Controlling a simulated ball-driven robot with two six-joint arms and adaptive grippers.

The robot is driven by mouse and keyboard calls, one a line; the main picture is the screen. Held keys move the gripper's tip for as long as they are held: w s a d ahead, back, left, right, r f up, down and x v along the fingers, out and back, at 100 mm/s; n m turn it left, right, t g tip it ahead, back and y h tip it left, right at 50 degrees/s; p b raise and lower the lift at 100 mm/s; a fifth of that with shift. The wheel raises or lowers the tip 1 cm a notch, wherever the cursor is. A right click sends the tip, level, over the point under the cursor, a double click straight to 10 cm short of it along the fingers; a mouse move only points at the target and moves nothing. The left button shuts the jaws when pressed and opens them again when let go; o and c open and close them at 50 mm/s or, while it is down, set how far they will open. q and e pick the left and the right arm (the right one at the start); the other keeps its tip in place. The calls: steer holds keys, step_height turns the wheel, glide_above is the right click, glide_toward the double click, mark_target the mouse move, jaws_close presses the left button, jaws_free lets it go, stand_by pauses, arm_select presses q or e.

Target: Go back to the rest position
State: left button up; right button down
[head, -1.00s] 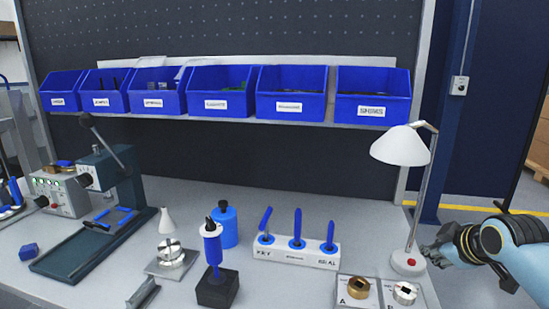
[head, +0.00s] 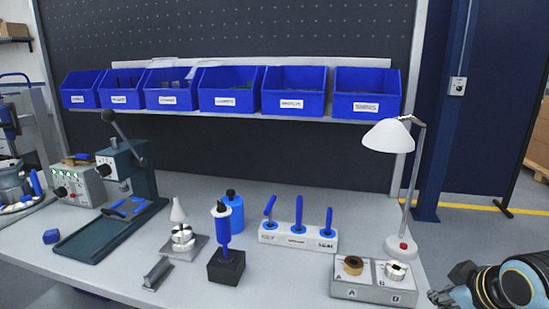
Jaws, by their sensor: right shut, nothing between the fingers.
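My right gripper (head: 442,297) is at the lower right of the head view, beside the right front edge of the bench. It is shut and empty, and it is small and partly cut by the frame's lower edge. It touches no object that I can see. My left gripper is not in view. The bench (head: 300,270) holds a two-place block marked A and B (head: 372,292), with a brass ring (head: 353,265) on A and a silver ring (head: 395,271) on B, just left of my right gripper.
A white lamp (head: 389,137) stands at the bench's right end. A white rack (head: 298,239) holds blue-handled tools. A press (head: 117,200), a blue bottle (head: 232,212) and a blue-handled tool on a black block (head: 226,266) stand further left. Blue bins (head: 229,90) line the shelf.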

steer(key=s+a+r+m+g, duration=0.2)
steer(key=s+m, duration=0.1)
steer(key=s, duration=1)
steer(key=s+a+r+m+g, duration=0.2)
steer(key=s+r+m, duration=0.1)
steer(key=s, duration=0.9)
step_height(320, 180, down, 32)
steer(key=s+d+g+b, duration=0.1)
steer(key=d+b, duration=0.1)
steer(key=b, duration=0.6)
arm_select(q)
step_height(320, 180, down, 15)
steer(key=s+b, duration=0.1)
steer(key=b, duration=0.5)
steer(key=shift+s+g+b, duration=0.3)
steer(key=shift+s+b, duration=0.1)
arm_select(e)
steer(key=s+f, duration=0.9)
steer(key=f, duration=0.3)
steer(key=s+d+f+g, duration=0.1)
steer(key=s+f, duration=0.9)
steer(key=f, duration=0.3)
steer(key=shift+s+d+f+g+h, duration=0.2)
steer(key=shift+s+f+g+h, duration=0.1)
